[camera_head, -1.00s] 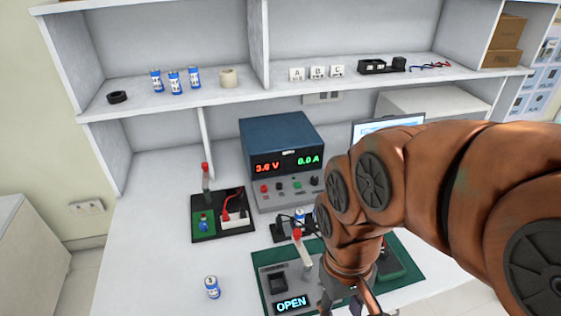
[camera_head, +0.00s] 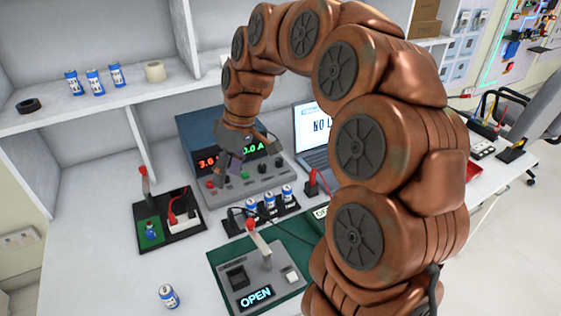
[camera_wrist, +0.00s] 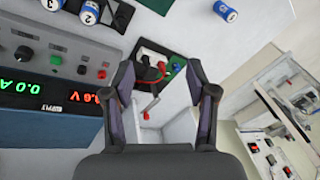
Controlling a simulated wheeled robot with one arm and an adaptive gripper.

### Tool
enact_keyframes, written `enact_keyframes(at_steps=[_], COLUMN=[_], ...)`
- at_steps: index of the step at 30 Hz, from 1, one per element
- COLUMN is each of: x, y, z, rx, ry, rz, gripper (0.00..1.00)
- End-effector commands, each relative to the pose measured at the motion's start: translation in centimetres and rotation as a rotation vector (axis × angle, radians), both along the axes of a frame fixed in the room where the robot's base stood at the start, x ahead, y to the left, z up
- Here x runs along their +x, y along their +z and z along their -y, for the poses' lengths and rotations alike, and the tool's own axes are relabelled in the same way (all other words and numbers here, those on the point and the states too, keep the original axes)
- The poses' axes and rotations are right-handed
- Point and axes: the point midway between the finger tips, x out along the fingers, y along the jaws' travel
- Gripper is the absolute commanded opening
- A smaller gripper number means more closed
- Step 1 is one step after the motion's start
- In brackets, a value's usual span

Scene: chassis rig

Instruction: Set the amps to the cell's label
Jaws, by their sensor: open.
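The blue power supply (camera_head: 196,126) stands at the back of the bench. Its red display (camera_head: 207,163) reads 3.6 V and its green display (camera_head: 256,148) reads 0.0 A. A black knob (camera_head: 279,162) sits at the right of its front panel; it also shows in the wrist view (camera_wrist: 24,53). My gripper (camera_head: 228,172) is open and empty in front of the panel, hiding part of it. In the wrist view its fingers (camera_wrist: 168,88) are apart, with the panel to their left. A loose blue-and-white cell (camera_head: 169,296) stands at the front left; its small label is unreadable.
A black rack (camera_head: 236,228) holds three cells. A grey switch box (camera_head: 236,282) with a lever reads OPEN. A black tray (camera_head: 184,242) with a red-handled switch stands left. A laptop (camera_head: 312,130) is behind my arm. Bench around the loose cell is clear.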

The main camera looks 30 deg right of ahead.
Motion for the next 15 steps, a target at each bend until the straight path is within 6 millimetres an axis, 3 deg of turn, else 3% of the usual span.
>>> enact_keyframes(at_steps=[1,6,15], x=[1.8,6.7,13.6], y=[-0.7,-2.1,-6.3], z=[1.0,4.7,14.0], rx=[0.014,0.044,0.042], ry=[0.007,0.049,0.086], rz=[0.016,0.085,0.204], gripper=[0.57,0.57,0.57])
